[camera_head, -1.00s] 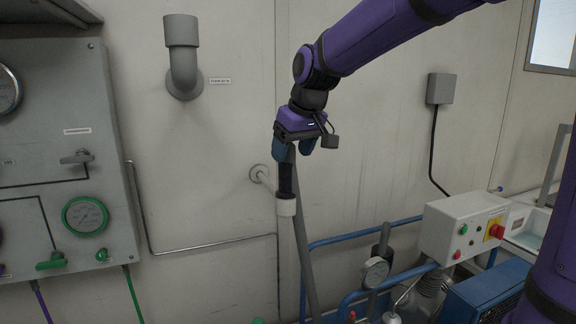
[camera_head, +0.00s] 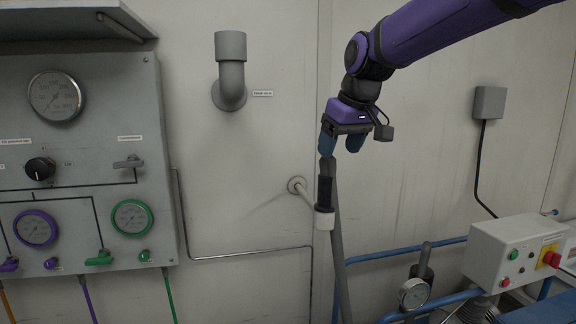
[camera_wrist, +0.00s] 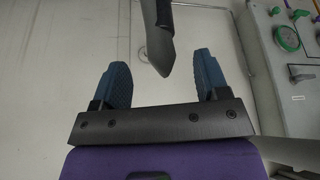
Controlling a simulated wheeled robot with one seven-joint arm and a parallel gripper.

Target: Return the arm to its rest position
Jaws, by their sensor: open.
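My gripper (camera_head: 341,141) hangs from the purple arm in front of the white wall, its blue fingers pointing down. In the wrist view the two blue fingers of my gripper (camera_wrist: 161,84) stand wide apart with nothing between them. Just below the fingers in the head view is the upper end of a grey hose (camera_head: 339,260) with a black grip (camera_head: 325,190) and a white collar (camera_head: 324,220). In the wrist view the dark hose end (camera_wrist: 157,35) shows beyond the fingertips, apart from them.
A grey gauge panel (camera_head: 75,120) with coloured valves fills the left. A grey elbow pipe (camera_head: 231,80) juts from the wall. A white control box (camera_head: 510,250) with a red button and a blue rail (camera_head: 400,252) stand at lower right. The wall between is mostly clear.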

